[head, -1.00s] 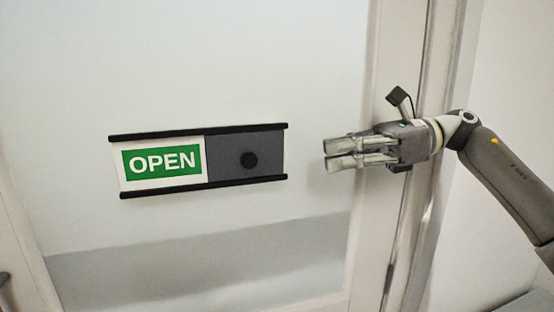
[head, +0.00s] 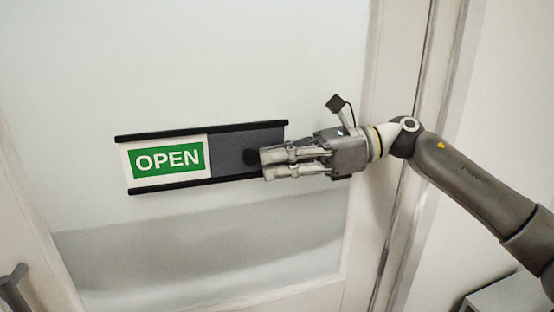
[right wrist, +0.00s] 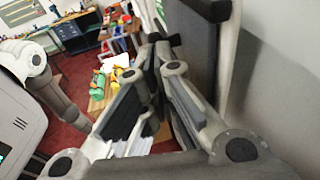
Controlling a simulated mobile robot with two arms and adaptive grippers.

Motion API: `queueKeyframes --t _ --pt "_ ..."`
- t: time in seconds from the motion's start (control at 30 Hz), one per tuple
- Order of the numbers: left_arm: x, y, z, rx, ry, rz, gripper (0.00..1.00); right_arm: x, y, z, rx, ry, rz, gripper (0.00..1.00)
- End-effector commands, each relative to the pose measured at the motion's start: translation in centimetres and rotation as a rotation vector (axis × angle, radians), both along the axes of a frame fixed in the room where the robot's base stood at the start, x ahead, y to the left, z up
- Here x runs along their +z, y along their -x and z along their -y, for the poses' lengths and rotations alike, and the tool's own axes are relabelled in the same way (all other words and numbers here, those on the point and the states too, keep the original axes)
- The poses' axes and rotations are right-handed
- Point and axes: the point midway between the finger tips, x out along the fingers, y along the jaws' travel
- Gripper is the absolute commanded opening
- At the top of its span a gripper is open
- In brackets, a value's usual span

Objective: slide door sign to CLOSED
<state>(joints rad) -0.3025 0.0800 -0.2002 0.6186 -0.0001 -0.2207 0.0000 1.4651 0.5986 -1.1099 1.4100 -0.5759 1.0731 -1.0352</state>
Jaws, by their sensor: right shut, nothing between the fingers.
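The door sign (head: 228,148) is a dark grey slider panel between two black rails on a frosted glass door. Its left part shows a green OPEN label (head: 168,160) on white; no CLOSED label shows. A round black knob (head: 251,157) sits on the grey part, right of the label. My right gripper (head: 264,164) is shut and empty. Its fingertips are at the right side of the knob and overlap its edge in the head view; I cannot tell whether they touch. In the right wrist view the fingers (right wrist: 155,62) also show close together. My left gripper is not in view.
A pale door frame (head: 395,150) runs along the right of the glass. A dark door handle (head: 14,288) is at the lower left. In the right wrist view, a cluttered counter with coloured items (right wrist: 118,75) stands over a red floor.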

Motion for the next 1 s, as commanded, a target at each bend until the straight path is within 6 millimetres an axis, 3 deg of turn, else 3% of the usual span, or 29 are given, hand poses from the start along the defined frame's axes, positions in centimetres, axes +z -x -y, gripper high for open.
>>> queueKeyframes --t 0.17,0.4,0.6,1.0 --pt "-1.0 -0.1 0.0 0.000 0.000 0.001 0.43 -0.3 0.5 -1.5 0.005 0.001 0.002 0.00" --pt "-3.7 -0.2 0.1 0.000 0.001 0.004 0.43 -0.5 2.7 -8.0 0.009 0.001 0.003 0.00" --pt "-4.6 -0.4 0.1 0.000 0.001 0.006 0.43 -0.2 4.0 -12.0 0.003 0.001 0.002 0.00" --pt "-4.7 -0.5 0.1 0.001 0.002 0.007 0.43 0.1 4.2 -13.0 0.001 -0.001 0.000 0.00"
